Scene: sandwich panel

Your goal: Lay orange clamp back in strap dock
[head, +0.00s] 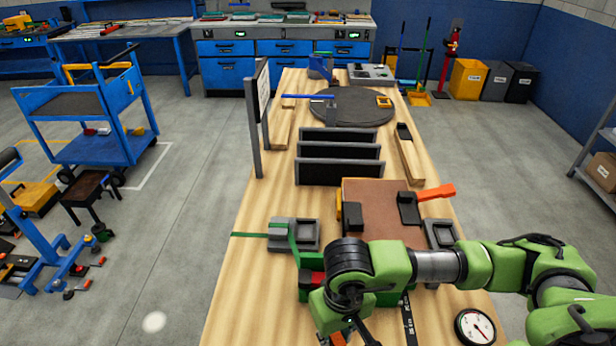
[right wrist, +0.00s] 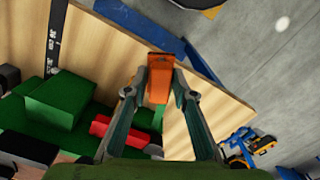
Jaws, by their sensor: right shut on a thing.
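My right gripper (right wrist: 158,92) is shut on an orange block-like piece, the orange clamp (right wrist: 160,76), which sits between its fingertips in the right wrist view. I cannot tell which is the strap dock. My left gripper is not in view.
A brown panel (head: 378,218) lies on the wooden bench (head: 250,290), with a black toggle clamp with an orange handle (head: 434,193) at its right. Black upright boards (head: 338,152) stand behind. A dial gauge (head: 475,327) lies at front right. The bench's left front is clear.

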